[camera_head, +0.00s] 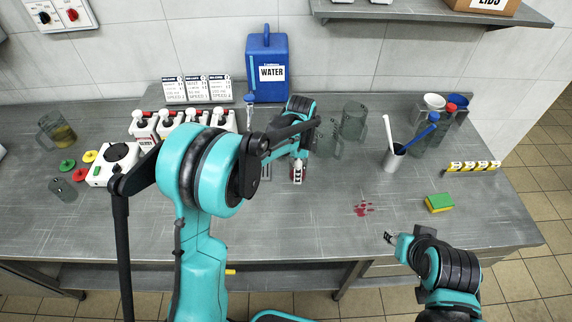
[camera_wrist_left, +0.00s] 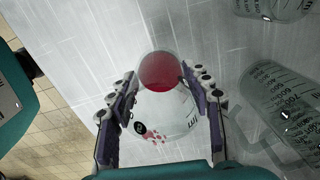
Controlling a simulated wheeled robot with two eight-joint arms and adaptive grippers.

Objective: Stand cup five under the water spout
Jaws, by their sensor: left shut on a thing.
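My left gripper (camera_wrist_left: 160,105) is shut on a clear cup (camera_wrist_left: 175,125) with red contents, seen in the left wrist view. The cup carries a dark round badge whose number I cannot read. In the head view my left gripper (camera_head: 298,170) is over the middle of the bench, and a little red shows there. The blue water container (camera_head: 268,65) stands against the back wall. Its spout (camera_head: 249,99) is at the front left, behind and left of my left gripper; my arm partly hides the area below. My right gripper (camera_head: 391,238) is near the front edge, away from the cups; its jaw state is unclear.
Clear measuring jugs (camera_head: 354,121) stand right of my left gripper. A utensil holder (camera_head: 394,158), sponge (camera_head: 439,203) and red spill (camera_head: 363,209) are farther right. White mixers (camera_head: 145,124) line the left back; a white device (camera_head: 115,160) is left. The front right bench is mostly clear.

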